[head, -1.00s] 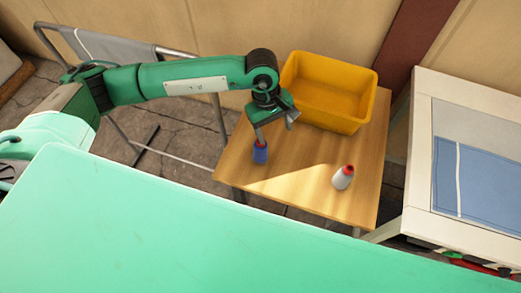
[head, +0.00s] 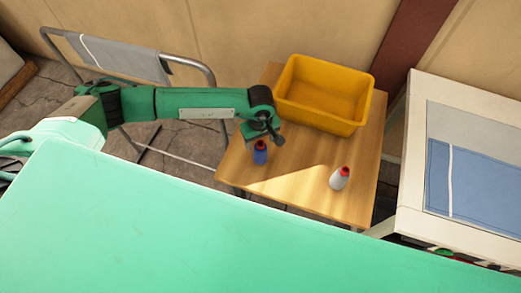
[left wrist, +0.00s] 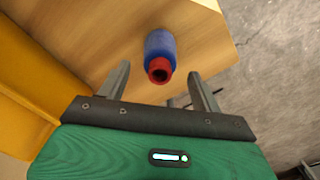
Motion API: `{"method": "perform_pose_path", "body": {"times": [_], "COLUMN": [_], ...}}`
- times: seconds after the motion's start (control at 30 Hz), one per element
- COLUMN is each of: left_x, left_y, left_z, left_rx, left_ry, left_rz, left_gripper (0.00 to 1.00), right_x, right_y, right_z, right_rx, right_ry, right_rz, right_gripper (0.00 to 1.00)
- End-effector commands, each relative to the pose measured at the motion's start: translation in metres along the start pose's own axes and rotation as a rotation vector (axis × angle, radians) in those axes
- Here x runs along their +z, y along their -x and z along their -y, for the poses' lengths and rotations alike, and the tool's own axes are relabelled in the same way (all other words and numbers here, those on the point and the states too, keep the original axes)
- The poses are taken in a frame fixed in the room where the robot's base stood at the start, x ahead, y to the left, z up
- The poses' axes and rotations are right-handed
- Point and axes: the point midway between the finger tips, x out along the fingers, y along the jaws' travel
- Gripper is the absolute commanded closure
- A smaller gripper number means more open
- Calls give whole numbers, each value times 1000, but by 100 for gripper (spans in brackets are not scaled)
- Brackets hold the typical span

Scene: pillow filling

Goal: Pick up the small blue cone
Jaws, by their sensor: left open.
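The small blue cone (head: 260,153) with a red top stands on the wooden table near its left edge. In the left wrist view the blue cone (left wrist: 160,52) lies beyond and roughly between the finger tips, its red end facing the camera. My left gripper (head: 262,137) is just above and behind the cone in the head view. The cone does not appear held. My right gripper is not in view.
A yellow bin (head: 325,92) stands at the back of the wooden table (head: 300,187). A white cone with a red top (head: 340,178) stands to the right. A white stand with blue cloth (head: 470,170) is at the right. A metal rail (head: 195,62) is behind my left arm.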

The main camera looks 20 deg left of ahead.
Motion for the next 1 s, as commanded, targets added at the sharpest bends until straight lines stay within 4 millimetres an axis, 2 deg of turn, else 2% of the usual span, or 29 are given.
{"method": "perform_pose_path", "body": {"times": [0.03,0.1,0.3,0.57,0.83,1.0], "left_x": [1,3,2,2,2,2], "left_y": [-1,-10,-32,-35,-35,-35], "left_z": [0,0,0,0,0,0], "left_rx": [-3,-3,-1,0,0,0], "left_ry": [2,2,2,1,1,1], "left_rz": [1,2,1,0,0,0], "left_gripper": [34,34,34,34,85,86], "right_x": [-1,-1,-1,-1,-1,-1], "right_y": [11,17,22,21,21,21], "right_z": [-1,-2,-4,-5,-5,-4], "right_rx": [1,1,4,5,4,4], "right_ry": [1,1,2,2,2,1], "right_rz": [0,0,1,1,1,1], "right_gripper": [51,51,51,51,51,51]}}
